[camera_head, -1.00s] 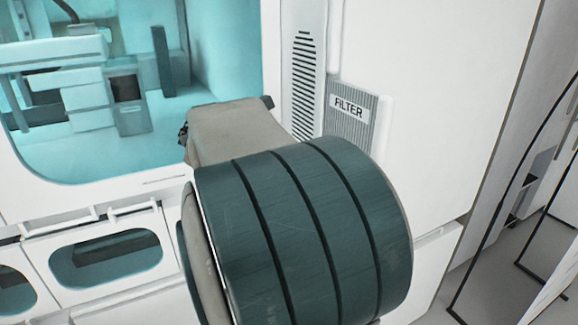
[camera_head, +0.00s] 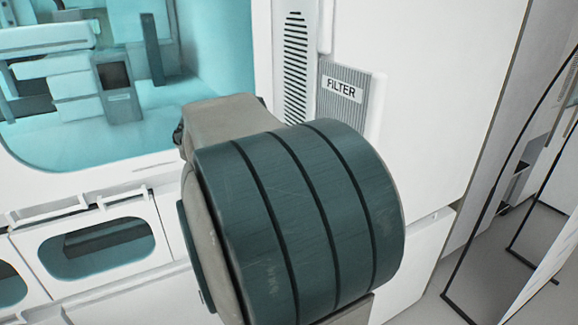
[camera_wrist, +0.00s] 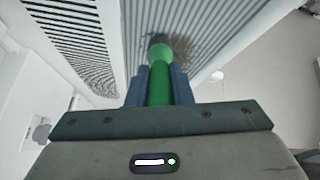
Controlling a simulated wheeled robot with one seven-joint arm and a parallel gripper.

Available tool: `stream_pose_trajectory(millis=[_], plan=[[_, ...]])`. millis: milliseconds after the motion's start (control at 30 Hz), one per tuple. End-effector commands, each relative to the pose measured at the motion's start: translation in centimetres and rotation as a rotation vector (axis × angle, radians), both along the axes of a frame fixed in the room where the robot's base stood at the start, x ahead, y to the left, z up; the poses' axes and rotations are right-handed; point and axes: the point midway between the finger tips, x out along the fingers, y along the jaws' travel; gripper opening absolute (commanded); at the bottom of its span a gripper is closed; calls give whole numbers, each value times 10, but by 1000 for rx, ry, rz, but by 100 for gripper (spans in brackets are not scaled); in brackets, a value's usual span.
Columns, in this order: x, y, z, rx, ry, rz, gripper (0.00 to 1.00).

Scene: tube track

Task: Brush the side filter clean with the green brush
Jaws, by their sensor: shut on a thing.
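The side filter (camera_head: 342,92) is a grey ribbed panel with a FILTER label on the white machine's side. It also shows in the wrist view (camera_wrist: 205,20), with a dark dirty patch (camera_wrist: 180,48) on its ribs. My gripper (camera_wrist: 160,84) is shut on the green brush (camera_wrist: 158,88), with a blue finger on each side of the handle. The brush points away from the wrist, and its dark head overlaps the dirty patch in the picture. I cannot tell whether the bristles touch the filter. In the head view my arm hides the gripper and brush.
A slotted vent (camera_head: 296,68) is left of the filter. A teal-lit window (camera_head: 110,90) fills the upper left of the machine, with small windowed drawers (camera_head: 97,248) below. Black-edged panels (camera_head: 520,215) stand at the right, over open floor.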

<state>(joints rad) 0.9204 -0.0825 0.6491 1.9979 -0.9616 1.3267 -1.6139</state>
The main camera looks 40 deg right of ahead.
Motion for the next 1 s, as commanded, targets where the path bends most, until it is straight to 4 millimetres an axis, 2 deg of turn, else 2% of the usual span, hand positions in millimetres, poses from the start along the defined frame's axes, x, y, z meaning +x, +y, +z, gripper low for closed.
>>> stream_pose_trajectory(millis=[200, 467, 733, 1000], plan=[[0, -1, -15, 0, 1, -1, 0], [-1, -2, -20, 0, 1, -2, 0], [-1, -2, -36, 0, 2, -3, 0], [-1, -2, -38, 0, 1, -3, 0]])
